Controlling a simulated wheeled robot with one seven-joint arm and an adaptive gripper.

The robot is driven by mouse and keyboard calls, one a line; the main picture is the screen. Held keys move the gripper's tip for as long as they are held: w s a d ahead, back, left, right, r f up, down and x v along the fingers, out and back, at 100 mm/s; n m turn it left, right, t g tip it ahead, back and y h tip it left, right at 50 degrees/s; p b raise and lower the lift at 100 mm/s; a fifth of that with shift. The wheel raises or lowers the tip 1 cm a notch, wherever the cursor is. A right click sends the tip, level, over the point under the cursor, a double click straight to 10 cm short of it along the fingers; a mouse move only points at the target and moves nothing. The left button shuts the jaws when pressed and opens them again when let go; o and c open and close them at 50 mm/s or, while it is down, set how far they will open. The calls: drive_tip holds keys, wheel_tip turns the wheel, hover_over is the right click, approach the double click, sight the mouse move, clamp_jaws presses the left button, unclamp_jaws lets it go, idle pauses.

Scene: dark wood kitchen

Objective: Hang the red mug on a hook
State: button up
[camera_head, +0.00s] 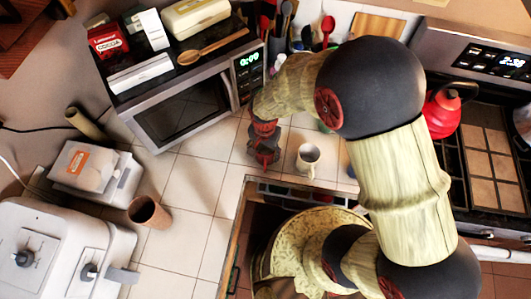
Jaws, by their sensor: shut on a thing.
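My gripper (264,137) points down over the tiled counter in front of the microwave's right end. It is shut on a small dark red thing, which I take to be the red mug (262,155). The gripper's own dark and red parts blend with it, so its outline, rim and handle cannot be told apart. I cannot tell whether it touches the counter. No hook can be made out in this view.
A white mug (308,157) stands just right of my gripper. A microwave (185,112) with boxes on top stands behind left. A brown cup (148,212) and a white appliance (55,250) are at left. A red kettle (441,110) sits on the stove. Counter between is clear.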

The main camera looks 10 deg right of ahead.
drive_tip(key=shift+r, duration=0.1)
drive_tip(key=shift+r, duration=0.35)
wheel_tip(320, 180, up, 2)
drive_tip(key=shift+w+r, duration=0.1)
drive_tip(key=shift+r, duration=0.05)
drive_tip(key=s+d+r+p, duration=0.2)
drive_tip(key=s+r, duration=0.8)
drive_tip(key=s, duration=0.4)
drive_tip(key=shift+d, duration=0.25)
